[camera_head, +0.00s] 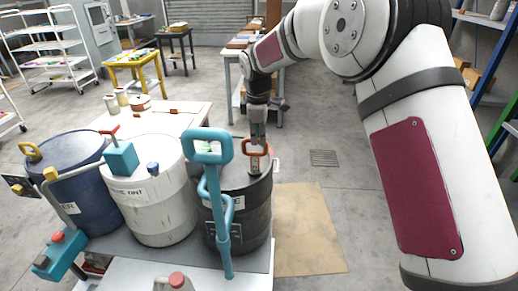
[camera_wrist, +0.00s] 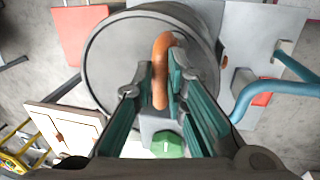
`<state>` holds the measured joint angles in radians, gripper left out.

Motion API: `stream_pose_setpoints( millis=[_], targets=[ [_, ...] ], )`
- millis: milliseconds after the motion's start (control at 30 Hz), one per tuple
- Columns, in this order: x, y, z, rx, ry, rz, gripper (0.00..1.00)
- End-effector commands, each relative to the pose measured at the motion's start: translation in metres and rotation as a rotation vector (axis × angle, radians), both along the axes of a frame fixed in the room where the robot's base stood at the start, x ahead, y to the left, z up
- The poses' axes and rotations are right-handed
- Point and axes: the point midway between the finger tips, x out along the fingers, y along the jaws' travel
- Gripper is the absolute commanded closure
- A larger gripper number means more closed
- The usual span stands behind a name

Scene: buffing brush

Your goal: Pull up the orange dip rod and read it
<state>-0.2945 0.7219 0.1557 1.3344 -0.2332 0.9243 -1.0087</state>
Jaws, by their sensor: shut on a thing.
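The orange dip rod (camera_head: 246,153) shows as an orange loop handle at the top of the dark drum (camera_head: 258,213), on the right of the row. My gripper (camera_head: 257,137) reaches down over this drum from behind. In the wrist view, the orange loop handle (camera_wrist: 160,90) lies between the two fingers of my gripper (camera_wrist: 158,80), and they are shut on it. The drum's grey lid (camera_wrist: 112,50) is behind the handle. The lower part of the rod and any marks on it are hidden.
A white drum (camera_head: 150,210) and a blue drum (camera_head: 75,195) stand to the left. A teal pump handle (camera_head: 223,225) rises in front of the dark drum. A low table with cans (camera_head: 122,97) is behind. A tan mat (camera_head: 305,235) lies on clear floor at right.

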Motion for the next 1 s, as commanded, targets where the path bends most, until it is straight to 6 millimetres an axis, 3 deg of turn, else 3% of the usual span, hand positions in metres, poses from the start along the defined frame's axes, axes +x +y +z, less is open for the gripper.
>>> stream_pose_setpoints(
  millis=[300, 500, 800, 1000],
  targets=[
    [0.003, 0.000, 0.112, 0.003, -0.008, -0.001, 1.00],
    [0.001, 0.000, 0.167, 0.003, -0.005, 0.000, 1.00],
    [0.000, 0.000, 0.214, 0.002, -0.004, 0.000, 1.00],
    [0.000, 0.000, 0.228, 0.001, -0.002, 0.000, 1.00]
  ],
)
